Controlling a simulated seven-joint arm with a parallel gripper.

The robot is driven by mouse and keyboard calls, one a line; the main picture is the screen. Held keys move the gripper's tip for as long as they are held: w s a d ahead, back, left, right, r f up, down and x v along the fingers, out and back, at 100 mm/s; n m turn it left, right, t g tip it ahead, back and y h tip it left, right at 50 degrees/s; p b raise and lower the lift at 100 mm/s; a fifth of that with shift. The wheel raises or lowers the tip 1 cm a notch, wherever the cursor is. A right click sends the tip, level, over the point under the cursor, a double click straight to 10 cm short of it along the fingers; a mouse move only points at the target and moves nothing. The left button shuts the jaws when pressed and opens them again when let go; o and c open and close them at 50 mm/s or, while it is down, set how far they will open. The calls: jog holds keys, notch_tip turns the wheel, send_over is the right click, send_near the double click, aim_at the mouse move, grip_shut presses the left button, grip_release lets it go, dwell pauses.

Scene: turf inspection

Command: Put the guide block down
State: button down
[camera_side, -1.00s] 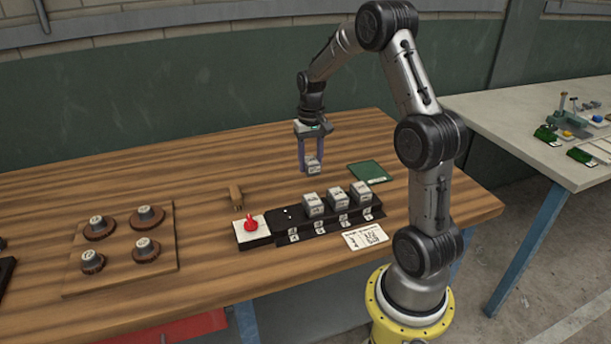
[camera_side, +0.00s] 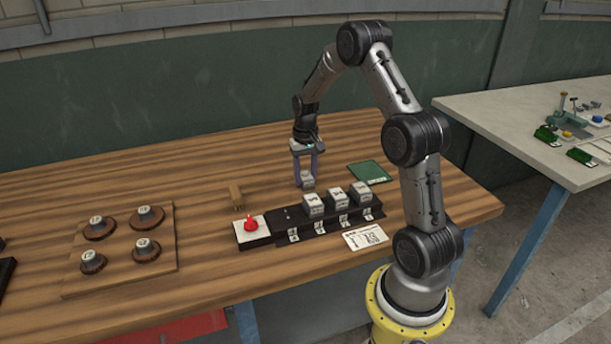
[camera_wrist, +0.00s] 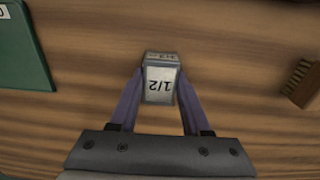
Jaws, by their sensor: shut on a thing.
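The guide block (camera_side: 308,181) is a small grey block with a white label. In the wrist view the guide block (camera_wrist: 160,84) reads "1/2" and sits between the purple fingers. My gripper (camera_side: 307,176) is shut on it, behind the black rack and low near the wooden table. I cannot tell whether the block touches the wood. My gripper (camera_wrist: 160,92) covers the block's two sides in the wrist view.
The black rack (camera_side: 290,237) holds 3 similar blocks, with a red button box (camera_side: 251,230) at its left end. A green mat (camera_side: 369,172) lies to the right, a wooden brush (camera_side: 235,194) to the left. A board with round pieces (camera_side: 120,252) lies further left.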

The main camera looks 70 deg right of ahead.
aim_at(305, 175)
jog(key=shift+c, duration=1.8)
grip_release()
notch_tip(305, 175, up, 12)
jog(key=s+a+r+n+t, duration=0.1)
jog(key=s+a+r+n, duration=0.1)
jog(key=a+r, duration=0.65)
jog(key=s+a+n+t, duration=0.4)
jog(key=s+a+n, duration=0.3)
jog(key=s+a, duration=0.9)
jog(key=a, duration=0.3)
jog(key=shift+s+a+t, duration=0.25)
jog(key=shift+s+t, duration=0.05)
jog(key=shift+r, duration=0.1)
